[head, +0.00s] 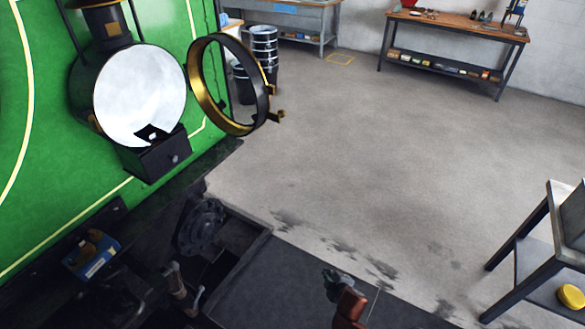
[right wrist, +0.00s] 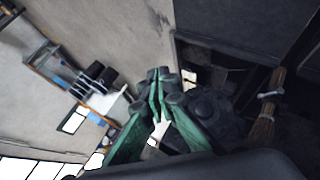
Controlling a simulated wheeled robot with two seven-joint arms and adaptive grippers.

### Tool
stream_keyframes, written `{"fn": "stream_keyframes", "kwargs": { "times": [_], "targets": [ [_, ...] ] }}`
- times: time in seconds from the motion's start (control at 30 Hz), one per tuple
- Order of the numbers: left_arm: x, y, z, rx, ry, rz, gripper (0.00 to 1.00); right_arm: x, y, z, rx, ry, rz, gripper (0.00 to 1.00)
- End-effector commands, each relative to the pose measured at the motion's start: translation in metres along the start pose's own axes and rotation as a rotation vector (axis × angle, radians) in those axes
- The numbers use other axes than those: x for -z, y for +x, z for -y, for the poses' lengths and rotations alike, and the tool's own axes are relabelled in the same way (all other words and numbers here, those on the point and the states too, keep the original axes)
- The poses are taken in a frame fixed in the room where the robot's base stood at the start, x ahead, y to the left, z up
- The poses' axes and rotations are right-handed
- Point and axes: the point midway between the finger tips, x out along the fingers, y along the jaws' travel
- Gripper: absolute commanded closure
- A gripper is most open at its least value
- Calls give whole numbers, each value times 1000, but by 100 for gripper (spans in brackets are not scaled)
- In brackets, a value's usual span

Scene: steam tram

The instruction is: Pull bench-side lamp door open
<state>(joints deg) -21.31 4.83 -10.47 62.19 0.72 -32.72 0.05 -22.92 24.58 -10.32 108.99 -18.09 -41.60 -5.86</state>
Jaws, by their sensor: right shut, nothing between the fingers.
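The lamp (head: 140,95) is black with a round white face and is fixed to the green tram side at the upper left of the head view. Its door (head: 262,92), a black and brass ring, stands swung out to the right of the lamp face, with its left edge close to the lamp. A small brass catch (head: 277,117) sticks out from the door's right side. My right gripper (head: 331,275) is low in the head view, well below and right of the door, touching neither. In the right wrist view its green fingers (right wrist: 159,80) are together and empty. My left gripper is not seen.
Dark tram parts and an open recess (head: 225,265) lie below the lamp. A blue box (head: 92,262) sits at the lower left. Dark drums (head: 264,48) and a workbench (head: 455,30) stand at the back. A metal stand (head: 535,255) is at right. The floor between is clear.

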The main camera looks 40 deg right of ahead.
Motion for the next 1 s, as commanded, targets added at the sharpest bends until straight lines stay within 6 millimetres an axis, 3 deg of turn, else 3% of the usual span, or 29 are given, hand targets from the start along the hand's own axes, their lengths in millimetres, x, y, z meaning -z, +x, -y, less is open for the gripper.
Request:
{"fn": "stream_keyframes", "kwargs": {
  "times": [0.03, 0.2, 0.4, 0.5, 0.6, 0.73, 0.87, 1.0],
  "targets": [
    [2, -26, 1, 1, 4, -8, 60, 35, -32, -48, -51, -47, -53, 100],
    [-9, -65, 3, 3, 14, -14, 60, 124, -110, -151, -197, -205, -200, 100],
    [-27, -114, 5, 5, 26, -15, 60, 226, -218, -247, -362, -394, -364, 100],
    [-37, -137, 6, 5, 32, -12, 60, 271, -273, -283, -436, -483, -437, 100],
    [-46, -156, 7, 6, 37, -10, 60, 308, -320, -308, -498, -560, -499, 100],
    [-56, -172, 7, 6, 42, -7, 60, 340, -364, -326, -555, -629, -557, 100],
    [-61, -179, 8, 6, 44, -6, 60, 354, -385, -333, -585, -666, -585, 100],
    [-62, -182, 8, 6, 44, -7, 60, 363, -385, -336, -593, -675, -593, 100]
  ]
}}
